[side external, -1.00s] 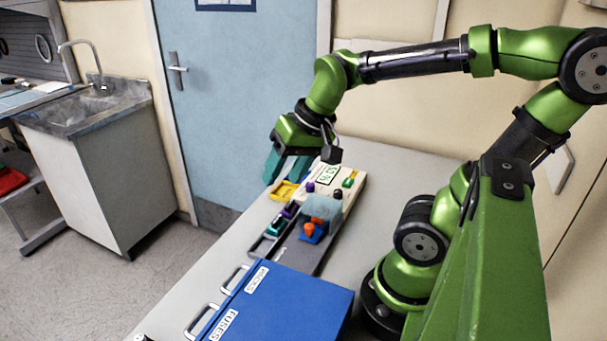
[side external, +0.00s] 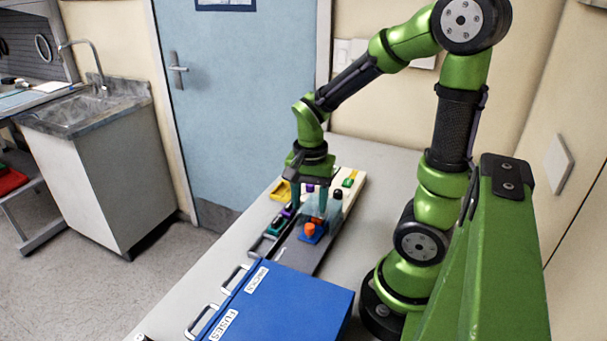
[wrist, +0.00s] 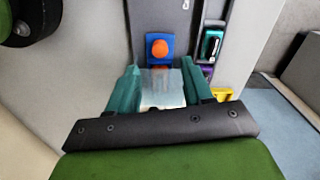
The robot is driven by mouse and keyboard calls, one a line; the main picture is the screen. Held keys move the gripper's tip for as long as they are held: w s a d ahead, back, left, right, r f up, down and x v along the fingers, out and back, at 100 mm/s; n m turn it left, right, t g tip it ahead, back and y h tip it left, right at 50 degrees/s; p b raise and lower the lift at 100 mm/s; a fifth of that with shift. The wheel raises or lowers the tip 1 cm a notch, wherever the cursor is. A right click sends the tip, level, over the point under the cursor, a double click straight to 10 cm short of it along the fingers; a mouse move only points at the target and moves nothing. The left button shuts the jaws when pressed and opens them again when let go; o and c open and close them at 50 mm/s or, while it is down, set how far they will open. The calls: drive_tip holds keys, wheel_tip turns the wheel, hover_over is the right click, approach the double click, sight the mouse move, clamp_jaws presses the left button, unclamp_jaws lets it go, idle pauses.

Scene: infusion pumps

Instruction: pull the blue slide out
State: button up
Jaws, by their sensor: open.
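The blue slide (side external: 318,239) is a small blue block with an orange knob (side external: 309,229) on top, on the dark grey panel. In the wrist view the blue slide (wrist: 149,42) and its round orange knob (wrist: 159,47) lie just beyond my fingertips. A translucent pale cover (wrist: 162,88) shows between my fingers, with a bit of orange at its far edge. My gripper (side external: 309,212) points down over the panel, its teal fingers open and apart. It also shows in the wrist view (wrist: 160,68), with nothing clamped. The fingers partly hide the cover in the side view.
A blue box (side external: 285,305) labelled FUSES stands nearer the camera. A yellow tray (side external: 281,191) and small bins with teal and purple items (side external: 275,228) line the panel's left side. Dark-capped bottles (side external: 336,195) stand close on the right. The table's right side has bare room.

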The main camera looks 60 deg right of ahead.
sight(309, 226)
wheel_tip(309, 226, down, 7)
drive_tip(key=shift+r, duration=0.2)
clamp_jaws()
idle(0.3)
